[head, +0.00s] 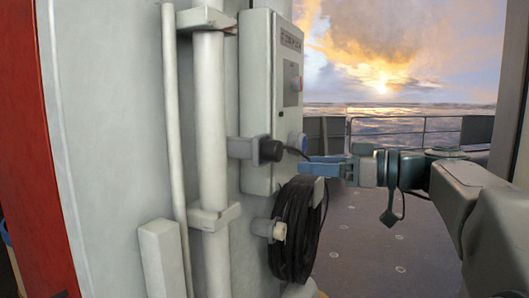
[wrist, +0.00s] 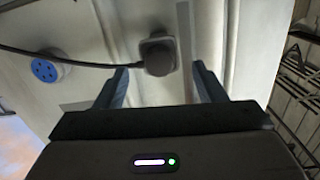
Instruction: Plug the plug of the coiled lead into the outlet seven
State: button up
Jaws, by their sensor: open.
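The black plug (head: 271,150) sits at a grey bracket (head: 241,148) beside the grey box; it also shows in the wrist view (wrist: 158,57). Its black lead runs off to the left there. The coiled lead (head: 292,232) hangs below in a thick black loop. A round blue outlet (wrist: 45,71) is left of the plug in the wrist view and on the box's right side in the head view (head: 302,142). Its number is not readable. My gripper (head: 312,167) is open and empty, with the plug just ahead of and between its blue fingertips (wrist: 163,74), apparently not touching.
The grey box (head: 257,95) has a small panel and a red part on its side. Pale pipes (head: 210,110) run up the wall to its left. A peg (head: 278,230) stands at the coil. Open deck (head: 375,245) and a railing lie to the right.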

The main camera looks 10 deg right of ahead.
aim_at(280, 151)
jog(key=shift+d+r+n+y, duration=0.15)
jog(key=shift+d+r+n, duration=0.05)
jog(key=shift+r, duration=0.25)
jog(key=shift+d+r+n+y, duration=0.15)
jog(key=shift+r+n, duration=0.05)
jog(key=shift+r, duration=0.25)
jog(key=x, duration=0.7)
jog(key=shift+w+a+f, duration=0.15)
jog(key=shift+w+a, duration=0.55)
jog(key=shift+a, duration=0.1)
jog(key=shift+b, duration=1.15)
